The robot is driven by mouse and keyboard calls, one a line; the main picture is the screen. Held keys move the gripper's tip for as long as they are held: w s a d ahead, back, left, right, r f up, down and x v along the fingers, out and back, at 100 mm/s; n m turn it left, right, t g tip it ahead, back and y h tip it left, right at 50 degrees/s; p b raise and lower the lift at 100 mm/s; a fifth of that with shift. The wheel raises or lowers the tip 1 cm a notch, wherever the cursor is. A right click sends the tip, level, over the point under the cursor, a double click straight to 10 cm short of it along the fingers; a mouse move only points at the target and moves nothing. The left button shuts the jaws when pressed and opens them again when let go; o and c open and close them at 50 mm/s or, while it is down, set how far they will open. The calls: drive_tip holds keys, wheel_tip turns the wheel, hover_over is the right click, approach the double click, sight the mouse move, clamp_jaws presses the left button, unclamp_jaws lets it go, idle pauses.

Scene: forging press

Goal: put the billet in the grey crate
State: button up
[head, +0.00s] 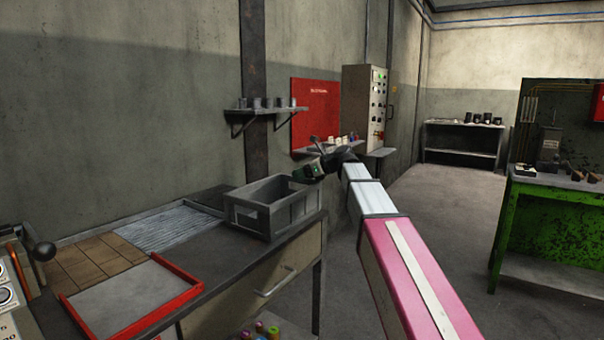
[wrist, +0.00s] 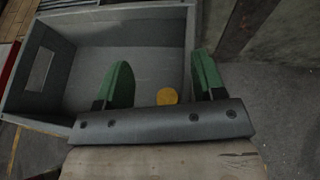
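The grey crate (head: 255,215) stands on the dark bench, at its far right end. It fills the upper left of the wrist view (wrist: 190,30). My gripper (head: 303,172) is above the crate's right end, its green fingers apart with a gap between them. In the wrist view my gripper (wrist: 163,75) has one finger over the crate's inside and the other by its wall. A round yellow thing, likely the billet (wrist: 167,96), shows between and below the fingers, apart from both. It appears to lie inside the crate near the wall. Its lower edge is hidden by my gripper's bar.
A red-rimmed tray (head: 130,300) and a ribbed metal plate (head: 170,230) lie on the bench left of the crate. A wall shelf (head: 268,110) with several grey pots hangs behind. A green table (head: 550,215) stands right; the floor (head: 440,220) between is clear.

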drive_tip(key=shift+r, duration=0.1)
drive_tip(key=r+v, duration=0.1)
drive_tip(key=v, duration=1.1)
drive_tip(key=s+d+f+n+h, duration=0.2)
drive_tip(key=f+n, duration=0.1)
drive_tip(key=f, duration=0.6)
drive_tip(key=s+d+f+n+g+h, duration=0.1)
drive_tip(key=s+d+f+n+h, duration=0.1)
drive_tip(key=f, duration=0.8)
drive_tip(key=s+d+f+n+h, duration=0.1)
drive_tip(key=s+f+n+h, duration=0.15)
drive_tip(key=f, duration=0.65)
drive_tip(key=s+d+f+n+g+h, duration=0.1)
drive_tip(key=s+d+f+n+h, duration=0.2)
drive_tip(key=s+f+n, duration=0.4)
drive_tip(key=s+d+f+n+g+h, duration=0.2)
drive_tip(key=s+d+f+n, duration=0.4)
drive_tip(key=s+f, duration=0.4)
wheel_tip(320, 180, down, 6)
drive_tip(key=shift+d+f+n+h, duration=0.25)
drive_tip(key=shift+d+n+h, duration=0.05)
drive_tip(key=shift+n+h, duration=0.35)
